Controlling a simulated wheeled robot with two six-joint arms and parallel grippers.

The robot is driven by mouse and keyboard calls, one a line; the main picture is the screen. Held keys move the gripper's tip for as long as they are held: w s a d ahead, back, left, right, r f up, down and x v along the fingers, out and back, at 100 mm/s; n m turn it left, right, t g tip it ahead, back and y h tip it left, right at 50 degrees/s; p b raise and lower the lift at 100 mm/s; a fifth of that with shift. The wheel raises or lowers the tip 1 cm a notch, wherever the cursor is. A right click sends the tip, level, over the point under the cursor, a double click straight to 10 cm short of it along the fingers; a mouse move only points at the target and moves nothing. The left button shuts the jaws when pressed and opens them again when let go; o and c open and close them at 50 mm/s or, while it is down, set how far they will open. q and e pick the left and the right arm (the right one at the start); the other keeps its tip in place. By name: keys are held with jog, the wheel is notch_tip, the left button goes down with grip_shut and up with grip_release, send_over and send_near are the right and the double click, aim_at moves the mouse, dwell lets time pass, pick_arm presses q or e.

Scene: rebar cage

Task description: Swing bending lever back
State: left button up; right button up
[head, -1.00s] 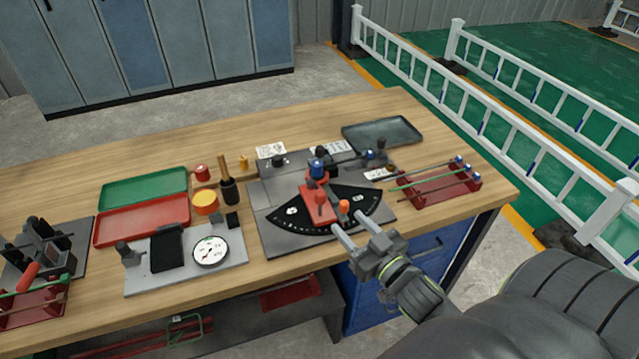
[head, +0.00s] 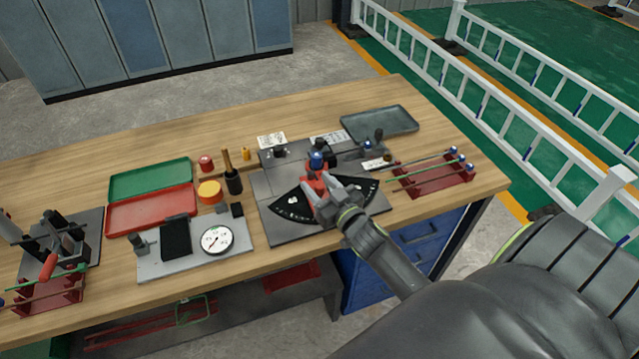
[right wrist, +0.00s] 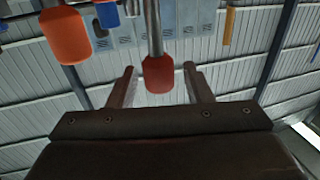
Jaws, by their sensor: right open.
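The bending lever (head: 315,182) is a red bar on a bender with a black fan-shaped angle scale (head: 289,207) on a grey plate. My right gripper (head: 320,189) is over the lever, its fingers covering much of it. In the right wrist view, a red-orange grip (right wrist: 158,76) on a metal rod stands between the two open fingers (right wrist: 161,75), with gaps at both sides. A second orange knob (right wrist: 65,38) hangs further left, outside the fingers. My left gripper is not in view.
A red rack with green rods (head: 435,178) stands right of the bender. A dark tray (head: 380,123) lies behind. A gauge (head: 216,240) on a light plate, a red tray (head: 150,210) and a green tray (head: 150,178) lie to the left.

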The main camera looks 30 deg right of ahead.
jog(key=shift+c, duration=0.5)
grip_shut()
